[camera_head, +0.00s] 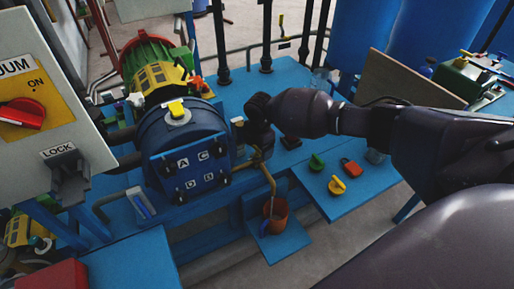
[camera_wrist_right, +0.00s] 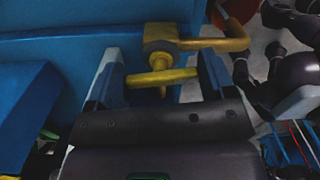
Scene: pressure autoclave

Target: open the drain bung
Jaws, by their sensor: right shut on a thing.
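The blue autoclave vessel (camera_head: 185,135) has a square door marked with letters, among them A, C and D. A brass drain fitting with a cross handle, which looks like the drain bung (camera_wrist_right: 162,77), sits on the blue body in the right wrist view. Its bent brass spout (camera_head: 268,178) points down toward an orange-brown bucket (camera_head: 276,214). My right gripper (camera_wrist_right: 160,80) has its two fingers at either end of the cross handle and is shut on it. In the head view my right gripper (camera_head: 259,137) is dark and partly hidden beside the vessel's right side. My left gripper is not in view.
A blue shelf (camera_head: 355,205) right of the bucket carries a green knob (camera_head: 317,162), a yellow knob (camera_head: 337,185) and a red padlock-like piece (camera_head: 352,167). A control panel (camera_head: 35,100) with a red switch stands at the left.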

